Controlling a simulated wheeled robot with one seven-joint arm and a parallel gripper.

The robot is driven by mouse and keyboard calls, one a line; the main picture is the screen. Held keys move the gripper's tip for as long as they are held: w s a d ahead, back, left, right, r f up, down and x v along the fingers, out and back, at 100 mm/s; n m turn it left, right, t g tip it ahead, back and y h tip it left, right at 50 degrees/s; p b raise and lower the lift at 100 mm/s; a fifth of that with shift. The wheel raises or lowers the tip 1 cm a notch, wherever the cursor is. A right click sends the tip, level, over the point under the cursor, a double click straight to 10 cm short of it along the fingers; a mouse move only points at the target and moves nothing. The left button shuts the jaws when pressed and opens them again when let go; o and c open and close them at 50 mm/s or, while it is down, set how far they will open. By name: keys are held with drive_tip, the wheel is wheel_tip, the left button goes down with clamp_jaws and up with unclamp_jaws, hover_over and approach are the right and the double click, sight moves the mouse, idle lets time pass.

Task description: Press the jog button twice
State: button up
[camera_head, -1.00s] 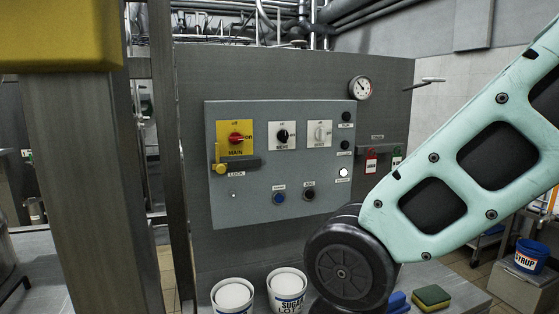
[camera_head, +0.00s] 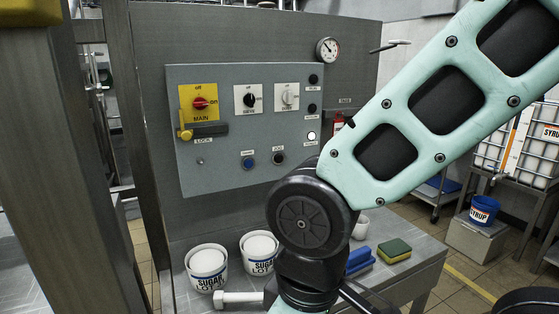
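The jog button (camera_head: 278,158) is a small dark round button low on the grey control panel (camera_head: 225,178), with a small label above it. A blue button (camera_head: 248,163) sits just left of it. Nothing covers the jog button in the head view. My arm comes in from the upper right and bends at a dark joint right of and below the buttons. My gripper is out of view beyond the bottom edge, so its opening and what it holds are hidden.
The panel also has a red main switch (camera_head: 201,103), a yellow lock lever (camera_head: 186,133), two more rotary switches and a lit white lamp (camera_head: 311,136). Two sugar tubs (camera_head: 207,268), a blue block (camera_head: 359,259) and a sponge (camera_head: 394,250) stand on the table below.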

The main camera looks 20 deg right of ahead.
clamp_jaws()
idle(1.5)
